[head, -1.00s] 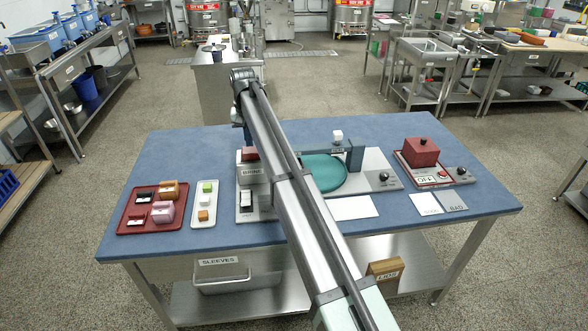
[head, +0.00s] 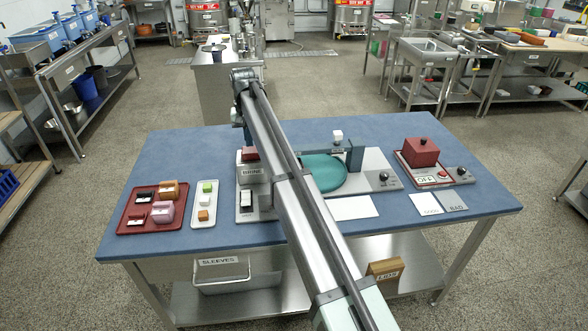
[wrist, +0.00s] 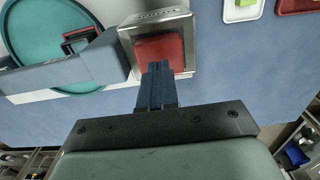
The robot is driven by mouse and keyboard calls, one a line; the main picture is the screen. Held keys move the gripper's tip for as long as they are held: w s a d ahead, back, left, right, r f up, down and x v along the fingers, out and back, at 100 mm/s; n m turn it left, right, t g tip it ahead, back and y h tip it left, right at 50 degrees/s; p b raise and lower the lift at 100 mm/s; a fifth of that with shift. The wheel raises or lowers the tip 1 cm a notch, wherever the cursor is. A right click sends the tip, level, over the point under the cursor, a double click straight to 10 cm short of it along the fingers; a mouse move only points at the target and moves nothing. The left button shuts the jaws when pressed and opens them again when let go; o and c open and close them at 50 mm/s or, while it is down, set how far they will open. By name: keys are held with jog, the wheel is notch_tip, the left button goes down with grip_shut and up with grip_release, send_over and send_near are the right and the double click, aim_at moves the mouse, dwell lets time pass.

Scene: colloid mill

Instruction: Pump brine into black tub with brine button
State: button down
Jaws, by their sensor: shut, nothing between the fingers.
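The brine button is a red block on a grey box labelled BRINE (head: 252,173). In the head view the red button (head: 249,153) shows just left of my arm. In the wrist view the button (wrist: 165,48) sits in its metal frame. My gripper (wrist: 157,68) is shut and empty, its blue fingertips overlapping the button's near edge; I cannot tell whether they touch it. A dark, red-edged small container (wrist: 82,38) stands on the teal disc (wrist: 45,30), partly hidden by a grey-blue arm; I cannot tell if it is the black tub.
A red tray (head: 125,226) holds several small black, orange and pink pieces. A white tray (head: 205,222) holds small blocks. A blue-grey post (head: 355,155) stands by the disc. A red block (head: 421,152) and an OFF switch panel are at right.

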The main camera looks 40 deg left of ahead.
aim_at(250, 149)
jog(key=shift+f, duration=1.8)
dwell(0.6)
jog(key=shift+r, duration=0.1)
dwell(0.3)
jog(key=shift+r, duration=3.7)
